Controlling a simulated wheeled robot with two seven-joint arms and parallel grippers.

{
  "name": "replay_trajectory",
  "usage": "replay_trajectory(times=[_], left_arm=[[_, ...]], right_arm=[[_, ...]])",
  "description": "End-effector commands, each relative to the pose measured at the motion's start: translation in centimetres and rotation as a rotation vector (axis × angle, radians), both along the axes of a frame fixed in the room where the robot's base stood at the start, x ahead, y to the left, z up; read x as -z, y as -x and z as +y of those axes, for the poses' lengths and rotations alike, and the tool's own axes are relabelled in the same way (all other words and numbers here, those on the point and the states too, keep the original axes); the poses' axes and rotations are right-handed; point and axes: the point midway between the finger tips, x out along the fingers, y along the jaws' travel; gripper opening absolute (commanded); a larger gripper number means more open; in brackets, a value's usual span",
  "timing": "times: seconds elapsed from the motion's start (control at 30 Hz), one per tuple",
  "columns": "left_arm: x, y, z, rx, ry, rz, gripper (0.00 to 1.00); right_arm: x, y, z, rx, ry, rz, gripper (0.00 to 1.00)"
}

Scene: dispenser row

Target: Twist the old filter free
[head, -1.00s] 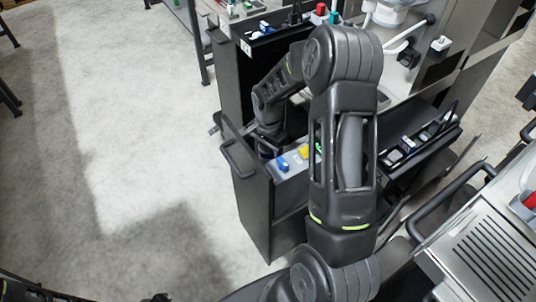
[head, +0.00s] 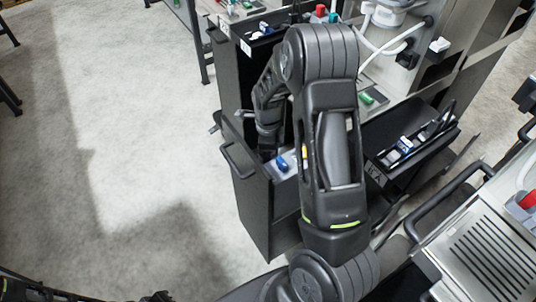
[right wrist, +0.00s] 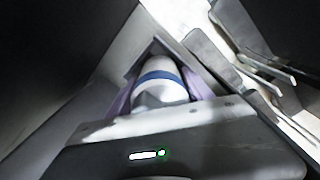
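A white cylinder with a blue band, which looks like the old filter (right wrist: 160,85), shows in the right wrist view inside a dark, narrow space. My right gripper (right wrist: 160,100) has purple finger pads along both sides of it, with no clear gap, so it looks shut on the filter. The far end of the filter is not clear. In the head view my right arm reaches down into the open black pull-out unit, and the gripper and filter are hidden there. Only dark parts of my left arm show at the bottom left edge; its fingers are not seen.
The black pull-out unit (head: 255,207) has a handle at its front and a blue item (head: 283,163) on a grey top. A second black drawer (head: 374,178) stands open to the right. A steel counter (head: 475,262) is at lower right. The floor (head: 120,110) on the left is clear.

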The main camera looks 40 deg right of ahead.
Motion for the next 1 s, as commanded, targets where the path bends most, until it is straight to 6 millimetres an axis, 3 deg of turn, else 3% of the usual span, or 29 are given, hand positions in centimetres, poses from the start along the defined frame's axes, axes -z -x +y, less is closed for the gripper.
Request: replay_trajectory(times=[0.2,0.57,1.0], left_arm=[[0.0,0.0,0.0,0.000,0.000,0.000,0.00],[0.0,0.0,0.0,0.000,0.000,0.000,0.00],[-0.3,0.0,0.0,0.000,0.000,0.000,0.00]], right_arm=[[0.0,0.0,0.0,-0.001,0.000,0.000,0.79],[-0.5,0.0,0.0,-0.002,0.000,-0.001,0.79],[-6.8,-0.1,0.0,-0.002,0.000,-0.003,0.79]])
